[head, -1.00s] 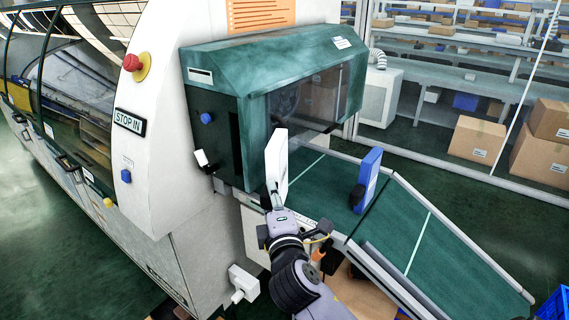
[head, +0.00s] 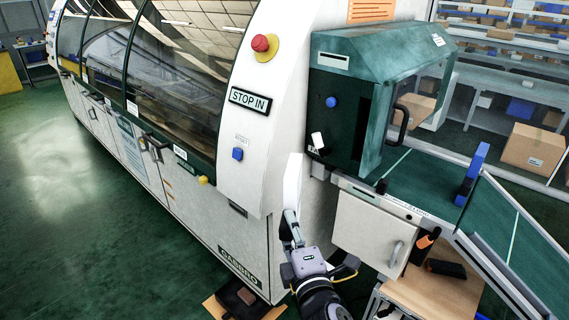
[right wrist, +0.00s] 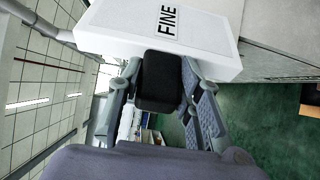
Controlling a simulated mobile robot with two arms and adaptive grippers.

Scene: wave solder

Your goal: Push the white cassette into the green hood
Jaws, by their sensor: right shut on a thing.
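The white cassette (head: 292,182) is upright in the head view, in front of the machine's white front panel, left of and below the green hood (head: 385,48). My right gripper (head: 291,222) is shut on its lower end. In the right wrist view the cassette (right wrist: 215,30) bears the word FINE and sits at the tips of my right gripper (right wrist: 160,75), with a black block between the fingers. The hood has a dark side with a blue knob and a clear front window. The cassette is apart from the hood. My left gripper is not in view.
A blue cassette-like block (head: 472,175) stands on the green conveyor (head: 425,178) right of the hood. A white cabinet (head: 368,232) and a wooden bench (head: 435,292) with tools lie below. A red stop button (head: 261,43) is on the machine. The floor at left is clear.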

